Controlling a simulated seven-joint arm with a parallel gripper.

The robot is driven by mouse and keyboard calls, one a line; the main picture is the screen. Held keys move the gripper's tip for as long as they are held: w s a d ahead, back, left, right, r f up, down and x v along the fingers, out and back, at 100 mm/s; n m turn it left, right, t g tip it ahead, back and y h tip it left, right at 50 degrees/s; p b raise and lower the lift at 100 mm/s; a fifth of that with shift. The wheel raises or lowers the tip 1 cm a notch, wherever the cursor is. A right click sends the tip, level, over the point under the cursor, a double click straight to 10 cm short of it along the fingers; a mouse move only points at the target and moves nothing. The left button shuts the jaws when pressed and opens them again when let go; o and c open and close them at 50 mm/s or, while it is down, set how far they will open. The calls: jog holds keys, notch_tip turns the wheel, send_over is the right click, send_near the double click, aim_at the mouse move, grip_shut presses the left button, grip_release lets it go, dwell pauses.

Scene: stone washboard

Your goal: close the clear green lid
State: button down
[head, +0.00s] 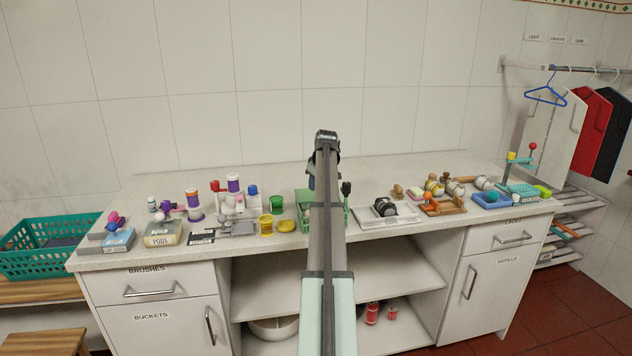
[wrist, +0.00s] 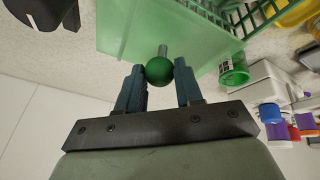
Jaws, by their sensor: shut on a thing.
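The clear green lid (wrist: 135,28) is a see-through pale green panel at the top of the wrist view. A dark green ball knob (wrist: 158,70) on a short metal stem stands out from it. My gripper (wrist: 159,78) has its two blue-grey fingers on either side of the knob and is shut on it. In the head view a green box (head: 337,217) shows at the middle of the counter, mostly hidden behind my arm. My gripper is largely hidden there too, and I cannot tell the lid's angle.
A white tray (head: 388,218) with a dark object is to the right. Racks, bottles and boxes crowd both sides of the counter (head: 330,168); its back strip is clear.

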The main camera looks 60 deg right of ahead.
jog(key=s+a, duration=0.7)
jog(key=shift+s+a, duration=0.1)
jog(key=c, duration=0.8)
grip_release()
jog(key=shift+o, duration=0.2)
jog(key=v, duration=1.3)
jog(key=shift+r, duration=0.4)
jog(key=shift+f, duration=0.1)
